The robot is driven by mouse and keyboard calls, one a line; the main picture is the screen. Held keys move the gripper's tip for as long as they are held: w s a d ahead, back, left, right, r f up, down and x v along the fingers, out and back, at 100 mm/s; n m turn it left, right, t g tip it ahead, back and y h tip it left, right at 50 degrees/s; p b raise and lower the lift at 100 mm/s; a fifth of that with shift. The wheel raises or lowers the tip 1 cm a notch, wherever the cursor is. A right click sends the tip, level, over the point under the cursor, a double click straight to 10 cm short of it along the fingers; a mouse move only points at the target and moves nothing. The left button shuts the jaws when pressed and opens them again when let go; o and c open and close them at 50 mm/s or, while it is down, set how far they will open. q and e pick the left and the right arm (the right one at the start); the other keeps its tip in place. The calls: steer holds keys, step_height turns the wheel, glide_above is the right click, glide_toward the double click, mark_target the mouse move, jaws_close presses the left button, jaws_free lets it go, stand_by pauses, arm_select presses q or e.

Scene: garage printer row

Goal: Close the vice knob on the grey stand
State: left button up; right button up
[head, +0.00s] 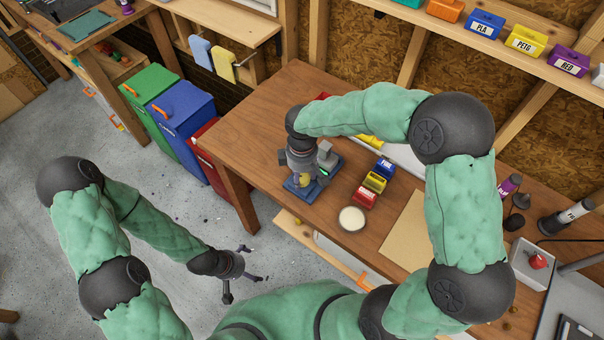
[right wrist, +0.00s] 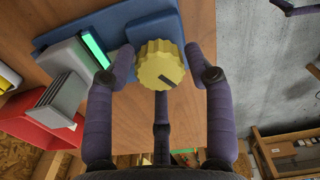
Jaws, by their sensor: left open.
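The yellow ribbed knob (right wrist: 159,64) shows in the right wrist view, with a dark mark pointing to its lower right. In the head view a little of the knob (head: 304,181) shows under my right gripper (head: 303,172). The right gripper's fingers (right wrist: 159,62) stand spread on both sides of the knob with gaps, and a third finger is below it. The grey stand (right wrist: 75,72) with a green strip is left of the knob; it also shows in the head view (head: 326,155). A blue base (head: 300,193) lies beneath. My left gripper (head: 240,276) is open and empty above the floor.
On the wooden bench (head: 262,130) are small red, yellow and blue boxes (head: 374,182), a round white-topped dish (head: 351,218) and a tan sheet (head: 404,232). Green, blue and red bins (head: 185,122) stand left of the bench. The bench's left end is clear.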

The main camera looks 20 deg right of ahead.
mark_target(302, 176)
steer(key=c, duration=0.5)
steer(key=shift+c, duration=0.2)
steer(key=shift+m, duration=0.4)
steer(key=o, duration=1.2)
steer(key=shift+c, duration=0.2)
step_height(302, 176, up, 12)
